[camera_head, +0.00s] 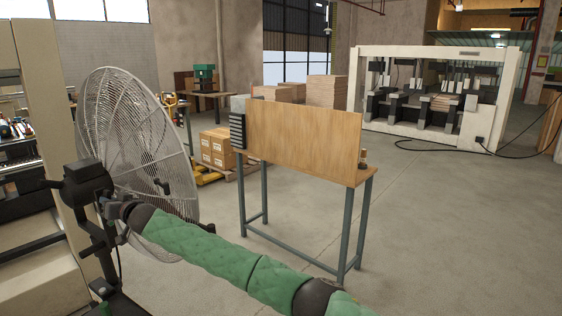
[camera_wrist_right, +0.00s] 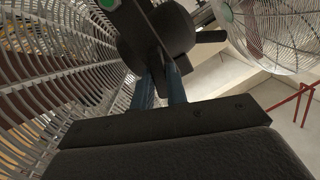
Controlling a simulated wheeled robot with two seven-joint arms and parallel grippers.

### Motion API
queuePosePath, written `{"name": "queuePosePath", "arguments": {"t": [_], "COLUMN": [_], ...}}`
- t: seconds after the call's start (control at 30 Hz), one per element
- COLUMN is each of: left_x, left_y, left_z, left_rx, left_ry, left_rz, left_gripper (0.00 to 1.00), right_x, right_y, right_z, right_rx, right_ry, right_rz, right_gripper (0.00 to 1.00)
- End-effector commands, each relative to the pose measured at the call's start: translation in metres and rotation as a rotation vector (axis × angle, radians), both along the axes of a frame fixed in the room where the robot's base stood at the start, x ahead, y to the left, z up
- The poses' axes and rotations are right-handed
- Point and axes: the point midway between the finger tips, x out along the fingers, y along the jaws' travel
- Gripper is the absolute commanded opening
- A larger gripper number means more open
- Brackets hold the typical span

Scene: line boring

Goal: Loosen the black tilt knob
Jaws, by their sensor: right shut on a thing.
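The large round fan (camera_head: 135,140) with a wire cage stands at the left in the head view. Its dark motor housing (camera_head: 86,180) is behind the cage. My right gripper (camera_head: 106,207) is at the fan's rear, just below the housing. In the right wrist view, my right gripper's two bluish fingers (camera_wrist_right: 161,75) reach up to a dark part below the round black housing (camera_wrist_right: 158,32). The right gripper is shut on this part, which appears to be the black tilt knob; its shape is mostly hidden. My left gripper is not in view.
A bench with an upright wooden panel (camera_head: 305,135) stands right of the fan. Cardboard boxes (camera_head: 217,146) are behind the fan. A white-framed machine (camera_head: 430,95) is at the back right. The floor at right is clear apart from a cable.

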Motion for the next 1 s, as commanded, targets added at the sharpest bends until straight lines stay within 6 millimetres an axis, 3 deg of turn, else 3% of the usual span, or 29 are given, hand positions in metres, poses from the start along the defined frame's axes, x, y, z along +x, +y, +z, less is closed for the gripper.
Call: {"name": "queuePosePath", "arguments": {"t": [0.03, 0.07, 0.13, 0.47, 1.0], "left_x": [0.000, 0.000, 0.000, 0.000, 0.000], "left_y": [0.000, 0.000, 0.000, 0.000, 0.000], "left_z": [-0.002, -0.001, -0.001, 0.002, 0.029], "left_rx": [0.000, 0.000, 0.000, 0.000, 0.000], "left_ry": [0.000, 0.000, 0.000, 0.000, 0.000], "left_rz": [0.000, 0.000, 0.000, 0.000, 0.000], "left_gripper": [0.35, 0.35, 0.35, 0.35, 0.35], "right_x": [0.000, 0.000, 0.000, -0.001, -0.032], "right_y": [-0.001, 0.000, 0.000, -0.003, -0.056], "right_z": [-0.003, -0.002, -0.002, 0.000, 0.001], "right_rx": [-0.045, -0.037, -0.034, -0.031, -0.029], "right_ry": [-0.071, -0.058, -0.053, -0.049, -0.047], "right_rz": [0.000, 0.000, 0.000, -0.001, 0.000], "right_gripper": [0.00, 0.20, 0.34, 0.35, 0.35]}}
